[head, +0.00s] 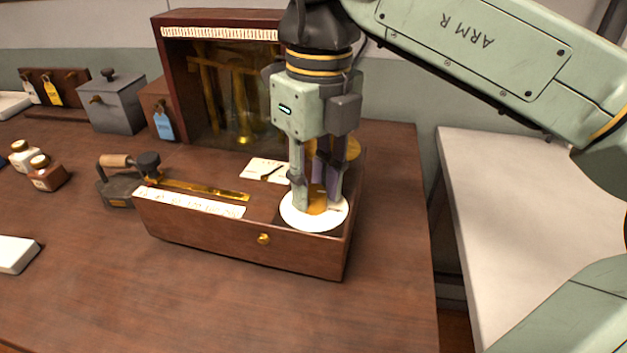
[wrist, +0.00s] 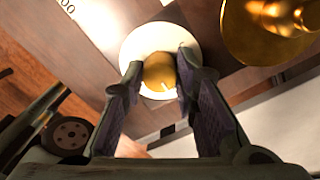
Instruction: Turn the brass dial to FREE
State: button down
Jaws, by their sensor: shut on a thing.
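The brass dial (head: 317,203) is a short gold knob on a round white plate (head: 299,223), set in the right end of a wooden box (head: 218,238). My gripper (head: 318,196) points straight down over the plate and is shut on the dial, one finger on each side. In the wrist view the dial's round top (wrist: 160,72) sits between my fingertips (wrist: 160,78), with a light mark near its lower edge. The white plate surrounds it there. I cannot read any FREE marking on the plate, and my fingers hide part of it.
A brass bowl-like part (wrist: 265,30) stands close beside the dial. A glass-fronted cabinet (head: 228,95) stands behind the box. A dark tool with a wooden handle (head: 120,182) is at the box's left.

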aim_at(316, 188)
dwell(0.5)
jog(key=c, duration=1.3)
grip_release()
jog(key=shift+w+d+r, duration=0.1)
jog(key=shift+d+r, duration=0.05)
jog(key=shift+r, duration=3.6)
